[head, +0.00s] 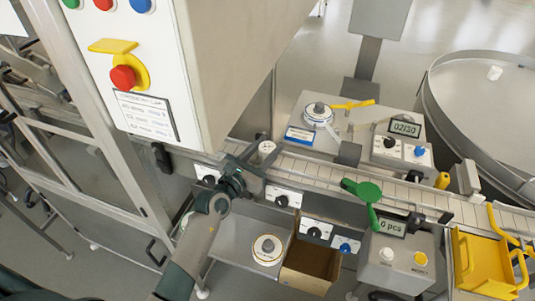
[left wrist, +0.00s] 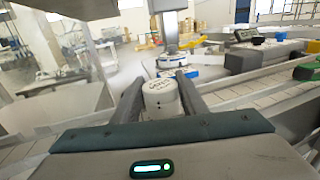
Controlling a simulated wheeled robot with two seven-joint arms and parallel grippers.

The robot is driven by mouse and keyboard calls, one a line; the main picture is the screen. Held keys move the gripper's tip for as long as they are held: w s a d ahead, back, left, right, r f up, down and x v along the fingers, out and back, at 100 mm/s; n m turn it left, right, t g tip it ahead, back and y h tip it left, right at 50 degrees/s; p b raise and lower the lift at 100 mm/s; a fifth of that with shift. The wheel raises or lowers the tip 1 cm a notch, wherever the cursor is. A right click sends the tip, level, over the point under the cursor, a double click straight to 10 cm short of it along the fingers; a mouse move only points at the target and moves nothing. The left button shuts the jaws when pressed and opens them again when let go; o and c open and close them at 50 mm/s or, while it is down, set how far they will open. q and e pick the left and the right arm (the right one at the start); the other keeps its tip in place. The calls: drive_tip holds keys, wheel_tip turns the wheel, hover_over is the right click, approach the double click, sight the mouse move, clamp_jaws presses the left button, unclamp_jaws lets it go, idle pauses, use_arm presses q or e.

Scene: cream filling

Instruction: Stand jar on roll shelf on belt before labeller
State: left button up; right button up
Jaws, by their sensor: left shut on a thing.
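A small white jar (head: 266,148) is between the fingers of my left gripper (head: 263,155), at the left part of the pale slatted belt (head: 330,172). My left gripper is shut on it. In the left wrist view the jar (left wrist: 161,99) looks upright between the two dark fingers, with dark lettering on its lid. Whether its base touches the belt is hidden. A labeller-like unit with a round grey-white dial (head: 318,115) stands behind the belt, right of the jar. The grey roll shelf (head: 232,240) lies below the belt and carries a white roll (head: 267,250). My right gripper is not in view.
A white cabinet (head: 140,60) with a red button overhangs the left. A cardboard box (head: 310,262), a counter reading 0 pcs (head: 390,228) and a yellow crate (head: 483,262) stand in front of the belt. A green paddle (head: 366,191) hangs over it. A round table (head: 490,110) is at right.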

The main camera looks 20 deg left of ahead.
use_arm(q)
drive_tip(key=shift+f, duration=0.2)
drive_tip(key=shift+f, duration=0.35)
drive_tip(key=o, duration=1.2)
drive_tip(key=shift+r, duration=0.1)
drive_tip(key=shift+r, duration=0.4)
drive_tip(key=b+v, duration=0.2)
drive_tip(key=v, duration=1)
drive_tip(key=shift+f+b, duration=0.15)
drive_tip(key=shift+b, duration=0.25)
